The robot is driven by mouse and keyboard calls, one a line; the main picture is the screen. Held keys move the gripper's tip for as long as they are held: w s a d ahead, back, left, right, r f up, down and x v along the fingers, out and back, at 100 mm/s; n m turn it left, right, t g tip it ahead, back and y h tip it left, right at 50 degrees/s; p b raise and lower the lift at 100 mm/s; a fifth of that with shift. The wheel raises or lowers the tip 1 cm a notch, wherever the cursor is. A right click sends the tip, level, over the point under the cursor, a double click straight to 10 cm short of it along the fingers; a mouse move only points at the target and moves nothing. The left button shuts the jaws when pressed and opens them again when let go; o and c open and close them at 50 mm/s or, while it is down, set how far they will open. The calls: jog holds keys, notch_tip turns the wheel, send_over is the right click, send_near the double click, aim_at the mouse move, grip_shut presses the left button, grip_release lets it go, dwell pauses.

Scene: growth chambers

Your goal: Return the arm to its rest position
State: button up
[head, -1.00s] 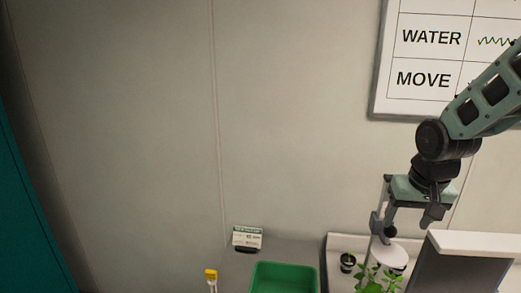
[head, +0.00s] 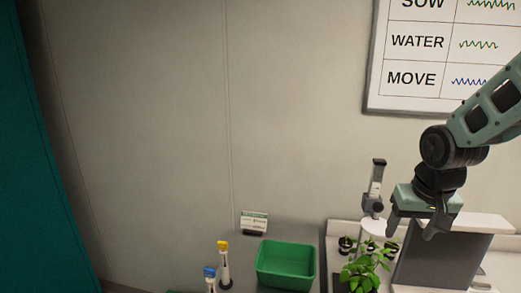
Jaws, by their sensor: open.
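My gripper (head: 416,226), with a green body and dark fingers, shows at the right of the head view. It is open, points downward, and nothing shows between its fingers. My arm reaches it from the right edge, bent at a dark joint. The gripper appears in front of the top of a dark grey panel with a white top. Whether it touches the panel cannot be told from this view.
A grey upright stand (head: 375,190) rises left of the gripper. Below are a leafy plant (head: 362,272), small dark pots (head: 345,243) and the panel (head: 440,262). A green bin (head: 286,243), yellow-capped bottle (head: 224,268) and blue-capped bottle (head: 210,275) stand further left.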

jog(key=s+a+f+n+g+b, duration=0.1)
jog(key=s+a+f+n+b, duration=0.3)
jog(key=s+a+f+b, duration=0.4)
jog(key=s+a+f+n+g+y+b, duration=0.1)
jog(key=s+a+f+n+b, duration=0.4)
jog(key=s, duration=1)
jog(key=a+f+b, duration=0.3)
jog(key=a+f, duration=0.1)
jog(key=shift+f+n+g+b, duration=0.15)
jog(key=shift+n+g+b, duration=0.15)
jog(key=shift+g+b, duration=0.1)
jog(key=shift+c, duration=0.3)
